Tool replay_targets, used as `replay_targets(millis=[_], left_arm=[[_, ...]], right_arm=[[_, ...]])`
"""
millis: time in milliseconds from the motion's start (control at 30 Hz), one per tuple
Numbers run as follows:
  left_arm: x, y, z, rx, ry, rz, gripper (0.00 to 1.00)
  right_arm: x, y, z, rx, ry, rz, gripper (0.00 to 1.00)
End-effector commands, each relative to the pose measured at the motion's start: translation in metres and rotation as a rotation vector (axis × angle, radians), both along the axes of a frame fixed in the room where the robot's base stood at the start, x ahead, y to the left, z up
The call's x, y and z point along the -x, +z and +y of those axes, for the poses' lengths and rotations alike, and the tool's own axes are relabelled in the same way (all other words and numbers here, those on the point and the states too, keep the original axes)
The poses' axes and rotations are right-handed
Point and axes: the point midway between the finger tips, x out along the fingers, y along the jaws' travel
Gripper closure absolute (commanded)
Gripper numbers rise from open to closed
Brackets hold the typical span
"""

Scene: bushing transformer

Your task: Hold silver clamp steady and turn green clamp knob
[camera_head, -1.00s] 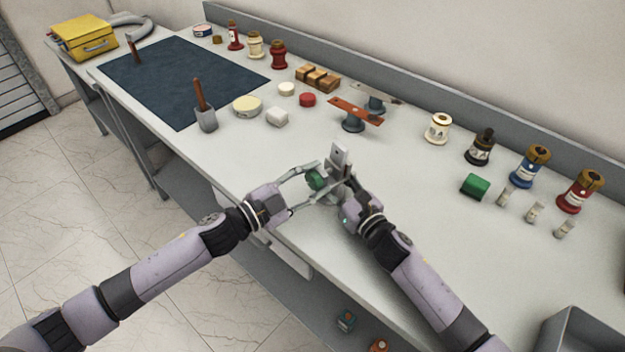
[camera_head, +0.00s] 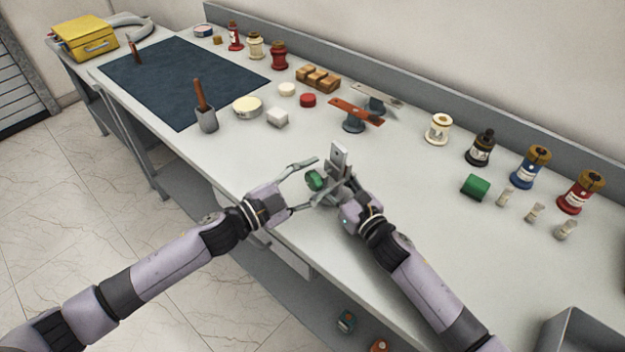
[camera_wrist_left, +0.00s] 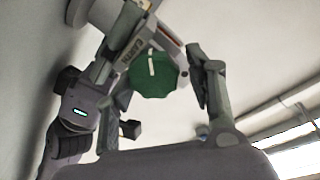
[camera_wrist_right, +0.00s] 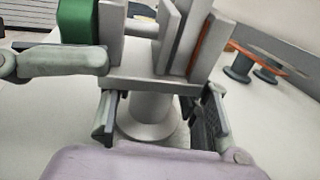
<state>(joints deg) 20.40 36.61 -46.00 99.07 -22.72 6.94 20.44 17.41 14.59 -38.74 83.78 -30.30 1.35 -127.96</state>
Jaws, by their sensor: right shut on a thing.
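The silver clamp (camera_head: 339,158) stands upright on the bench near its front edge; its body also shows in the right wrist view (camera_wrist_right: 160,75). The green knob (camera_head: 314,180) is on the clamp's left side and faces the camera in the left wrist view (camera_wrist_left: 153,74), with a pale mark on it. My left gripper (camera_head: 307,184) is open, its fingers spread on either side of the knob, with a gap to it. My right gripper (camera_wrist_right: 160,118) is shut on the silver clamp, low around its stem. In the head view the right fingers are partly hidden by the wrist.
A green block (camera_head: 475,186) and several bottles are to the right. A grey tray (camera_head: 580,330) is at the lower right. Bare bench surrounds the clamp.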

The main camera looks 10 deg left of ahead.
Motion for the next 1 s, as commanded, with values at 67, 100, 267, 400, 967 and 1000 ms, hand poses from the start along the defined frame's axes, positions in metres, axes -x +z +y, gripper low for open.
replay_targets(millis=[67,100,267,400,967,1000], left_arm=[[-0.003,-0.015,0.008,-0.027,0.022,0.018,0.41],[-0.002,-0.016,0.008,-0.027,0.023,0.020,0.41],[-0.002,-0.016,0.008,-0.027,0.022,0.021,0.41],[0.002,-0.017,0.012,-0.026,0.022,0.023,0.41],[0.053,-0.004,0.056,-0.005,0.001,0.005,0.41],[0.054,-0.004,0.057,-0.005,0.000,0.004,0.41]], right_arm=[[0.002,0.004,0.004,-0.018,0.010,-0.003,1.00],[0.002,0.005,0.004,-0.018,0.010,-0.003,1.00],[0.001,0.005,0.003,-0.020,0.009,-0.003,1.00],[0.001,0.005,0.003,-0.020,0.008,-0.003,1.00],[0.000,0.004,0.001,-0.011,0.003,-0.005,1.00],[0.000,0.004,0.001,-0.010,0.003,-0.004,1.00]])
